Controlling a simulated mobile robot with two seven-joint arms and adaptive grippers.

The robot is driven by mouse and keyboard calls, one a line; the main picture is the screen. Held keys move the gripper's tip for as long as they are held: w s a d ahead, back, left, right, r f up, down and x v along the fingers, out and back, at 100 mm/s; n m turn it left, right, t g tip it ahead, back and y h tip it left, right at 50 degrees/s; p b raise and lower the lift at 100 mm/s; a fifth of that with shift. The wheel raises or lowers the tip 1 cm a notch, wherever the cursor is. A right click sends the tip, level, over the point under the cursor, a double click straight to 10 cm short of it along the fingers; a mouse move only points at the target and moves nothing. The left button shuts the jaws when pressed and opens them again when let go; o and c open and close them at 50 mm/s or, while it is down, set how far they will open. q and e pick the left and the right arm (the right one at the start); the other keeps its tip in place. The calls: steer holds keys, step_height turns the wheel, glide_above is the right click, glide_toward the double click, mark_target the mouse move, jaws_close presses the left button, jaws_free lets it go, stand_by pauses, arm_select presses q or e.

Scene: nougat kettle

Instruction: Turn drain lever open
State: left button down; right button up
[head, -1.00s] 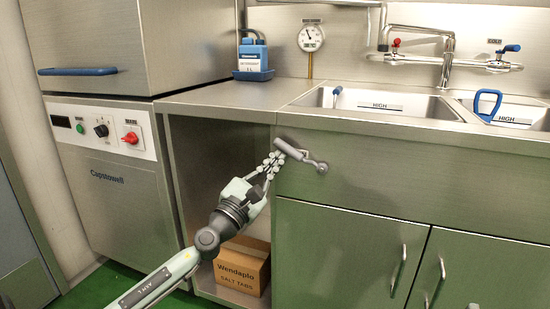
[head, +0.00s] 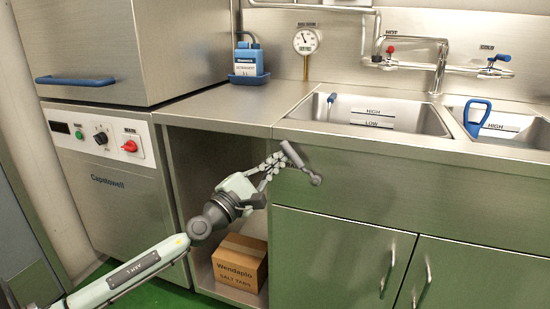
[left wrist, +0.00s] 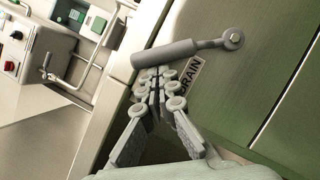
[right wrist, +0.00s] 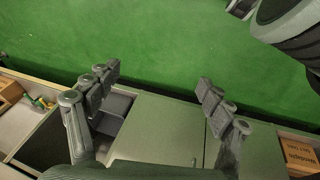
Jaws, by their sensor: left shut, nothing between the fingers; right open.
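The drain lever has a grey cylindrical handle (head: 292,155) on the sink cabinet front, slanting up and left from its round pivot (head: 315,179). In the left wrist view the handle (left wrist: 165,53) lies across the fingertips, with its pivot (left wrist: 232,38) at upper right and a DRAIN label (left wrist: 188,78) beside it. My left gripper (head: 280,161) is shut and empty, its tips at the underside or left side of the handle; whether they touch cannot be told. My right gripper (right wrist: 157,84) is open and empty, over green floor and cabinet doors, outside the head view.
An open cabinet bay with a salt tabs box (head: 240,262) is below and left of the lever. The two sink basins (head: 372,113) are above, with a blue handle (head: 477,117) in the right one. A machine with knobs (head: 105,180) stands at left.

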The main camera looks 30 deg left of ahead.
mark_target(288, 151)
arm_select(q)
steer(key=r+p, duration=0.1)
steer(key=p, duration=0.1)
steer(key=d+r+p, duration=0.1)
steer(key=shift+w+d+r+p, duration=0.2)
steer(key=shift+d+p, duration=0.1)
steer(key=shift+p, duration=0.1)
steer(key=shift+d, duration=0.15)
arm_select(e)
steer(key=s+a+x, duration=0.1)
steer(key=x, duration=0.9)
steer(key=shift+a+f+y, duration=0.3)
steer(key=shift+a+f, duration=0.25)
steer(key=shift+a, duration=0.05)
arm_select(q)
steer(key=shift+f, duration=0.1)
arm_select(e)
steer(key=shift+s, duration=0.15)
